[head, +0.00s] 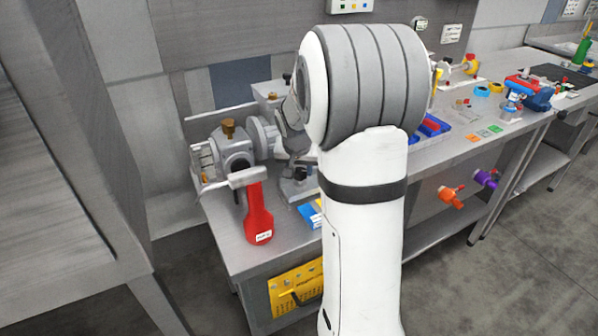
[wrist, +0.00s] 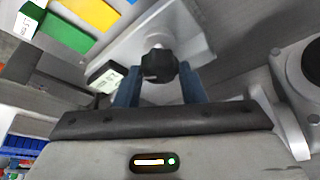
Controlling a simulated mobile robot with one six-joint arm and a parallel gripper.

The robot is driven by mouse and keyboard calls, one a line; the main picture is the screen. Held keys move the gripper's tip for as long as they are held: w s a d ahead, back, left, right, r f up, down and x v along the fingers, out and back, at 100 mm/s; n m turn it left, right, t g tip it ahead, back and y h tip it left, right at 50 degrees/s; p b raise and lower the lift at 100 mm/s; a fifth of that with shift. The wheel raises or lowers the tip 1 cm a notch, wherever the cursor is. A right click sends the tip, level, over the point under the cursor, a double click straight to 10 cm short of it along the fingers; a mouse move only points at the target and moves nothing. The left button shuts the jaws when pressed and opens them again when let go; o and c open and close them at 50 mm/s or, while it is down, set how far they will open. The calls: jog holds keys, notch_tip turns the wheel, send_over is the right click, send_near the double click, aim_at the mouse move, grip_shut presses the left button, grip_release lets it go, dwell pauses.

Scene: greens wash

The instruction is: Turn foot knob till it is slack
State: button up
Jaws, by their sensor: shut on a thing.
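The foot knob (wrist: 160,66) is a small black lobed knob on a pale metal foot plate (wrist: 128,46), in the upper middle of the wrist view. My gripper (wrist: 160,84) has its two blue fingers on either side of the knob and is shut on it. In the head view a dark knob (head: 300,172) shows low on the bench beside the grey machine, by my wrist. My arm hides much of that area and the fingertips there.
The grey machine (head: 236,152) with a brass knob on top stands left of my arm. Blue trays (head: 432,128) and small parts lie on the bench to the right. Coloured blocks (wrist: 92,14) are near the foot.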

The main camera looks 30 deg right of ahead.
aim_at(299, 172)
jog(key=m+b, duration=0.3)
jog(key=shift+a+f+g+h, duration=0.1)
jog(key=shift+f+g+h, duration=0.1)
jog(key=shift+g+h, duration=0.2)
jog(key=shift+r+m+g+b, duration=0.15)
jog(key=shift+m+g+b, duration=0.15)
jog(key=shift+m+b, duration=0.45)
jog(key=o, duration=1)
jog(key=shift+r, duration=0.15)
notch_tip(299, 172, up, 10)
jog(key=shift+f+p, duration=0.1)
jog(key=shift+p, duration=0.8)
